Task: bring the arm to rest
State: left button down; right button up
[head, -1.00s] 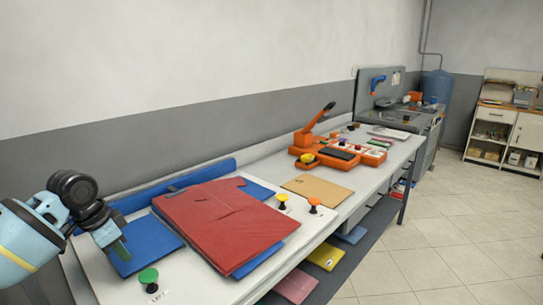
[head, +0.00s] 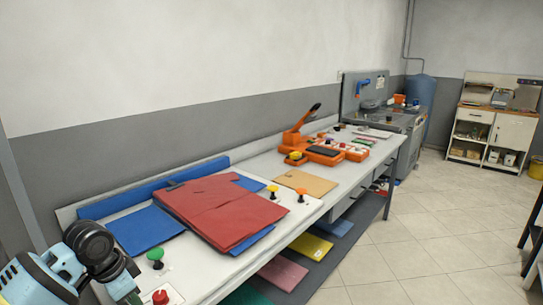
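My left arm comes in at the lower left of the head view. Its gripper (head: 130,297) is low at the bottom edge, beside the near end of the white table (head: 186,262); its fingertips are cut off or too hidden to read. My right gripper is not in view. A red folded garment (head: 222,210) lies on a blue board (head: 148,228) on the table, apart from my arm.
Green (head: 155,256), red (head: 160,297), yellow (head: 273,190) and orange (head: 301,194) knobs stand on the table. A tan board (head: 305,183) and an orange press (head: 299,134) are farther along. The tiled floor (head: 400,250) at right is mostly clear.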

pick_arm(q)
jog(key=s+d+f, duration=0.6)
jog(key=s+f, duration=0.1)
jog(key=s, duration=0.1)
jog(key=s+d+f, duration=0.5)
jog(key=s+f, duration=0.3)
jog(key=s, duration=0.1)
jog(key=s+a+f+n+y, duration=0.2)
jog(key=s+n, duration=0.5)
jog(key=s, duration=1.4)
jog(key=w+d+f+t+h, duration=0.1)
jog(key=w+f+t+h, duration=0.1)
jog(key=w+f+t, duration=0.4)
jog(key=shift+w+d+f+t, duration=0.3)
jog(key=shift+f+t, duration=0.3)
jog(key=shift+f, duration=0.95)
